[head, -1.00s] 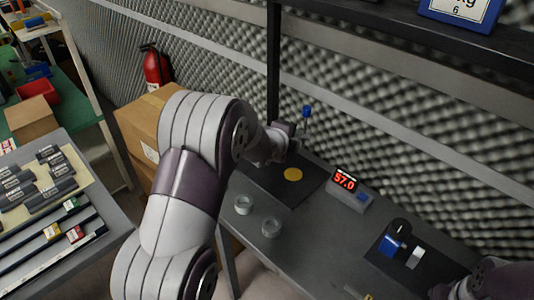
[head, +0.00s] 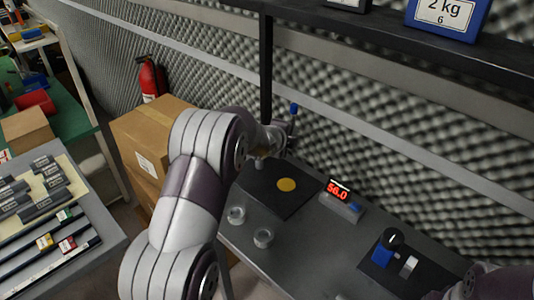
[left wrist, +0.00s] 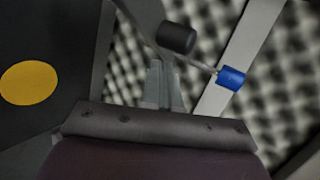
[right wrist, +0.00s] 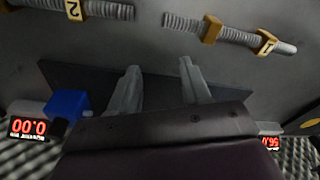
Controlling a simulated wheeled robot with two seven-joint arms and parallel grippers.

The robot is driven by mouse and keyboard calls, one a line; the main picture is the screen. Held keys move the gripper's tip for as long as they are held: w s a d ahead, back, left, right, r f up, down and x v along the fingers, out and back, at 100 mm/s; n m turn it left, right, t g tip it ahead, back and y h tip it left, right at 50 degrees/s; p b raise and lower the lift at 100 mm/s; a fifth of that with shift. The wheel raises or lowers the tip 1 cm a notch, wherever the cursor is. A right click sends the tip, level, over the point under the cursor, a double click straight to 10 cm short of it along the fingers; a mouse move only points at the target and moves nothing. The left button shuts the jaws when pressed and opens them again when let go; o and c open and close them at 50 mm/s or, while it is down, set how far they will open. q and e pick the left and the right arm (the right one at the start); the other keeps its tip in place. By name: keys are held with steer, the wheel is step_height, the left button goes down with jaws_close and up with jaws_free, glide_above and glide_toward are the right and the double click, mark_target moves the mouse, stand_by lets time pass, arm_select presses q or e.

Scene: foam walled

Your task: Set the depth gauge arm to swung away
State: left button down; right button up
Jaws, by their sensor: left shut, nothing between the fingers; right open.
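The depth gauge shows as a rod with a blue knob (head: 294,108) at the back of a dark plate (head: 262,189) bearing a yellow disc (head: 286,184). In the left wrist view the thin rod joins a dark cylinder (left wrist: 176,38) to the blue knob (left wrist: 231,78). My left gripper (left wrist: 163,72) is shut and empty, close to the dark cylinder; I cannot tell whether they touch. A red display (head: 339,190) beside the plate reads 56.0. My right gripper (right wrist: 160,68) is open and empty above a dark plate at the right.
A blue block (right wrist: 67,104) and a display reading 0.00 (right wrist: 27,127) are left in the right wrist view. Threaded rods (right wrist: 210,30) lie beyond the right fingers. Foam wall and shelf (head: 400,40) bound the back.

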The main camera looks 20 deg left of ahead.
stand_by(0.6)
arm_select(q)
steer(key=v, duration=1.2)
steer(key=shift+s+r, duration=0.15)
steer(key=shift+s, duration=0.1)
arm_select(e)
steer(key=shift+r, duration=0.2)
steer(key=shift+r+p, duration=0.2)
steer(key=shift+p, duration=0.15)
arm_select(q)
steer(key=s+a+f+n+g+y+p, duration=0.1)
steer(key=s+a+f+n+g+y, duration=0.15)
steer(key=s+f+n+g, duration=0.65)
arm_select(e)
steer(key=shift+r, duration=0.55)
arm_select(q)
steer(key=s+d+r+n+g+h+p, duration=0.1)
steer(key=s+d+n, duration=0.3)
steer(key=s, duration=0.4)
steer(key=s+d+r+n+p, duration=0.1)
steer(key=s+d+n+p, duration=0.2)
steer(key=s+d+n, duration=0.2)
steer(key=s, duration=0.3)
steer(key=shift+r+n+g+h+p, duration=0.3)
steer(key=shift+r+g+h+p, duration=0.05)
steer(key=shift+g, duration=0.05)
arm_select(e)
step_height(320, 180, up, 4)
steer(key=shift+r, duration=0.25)
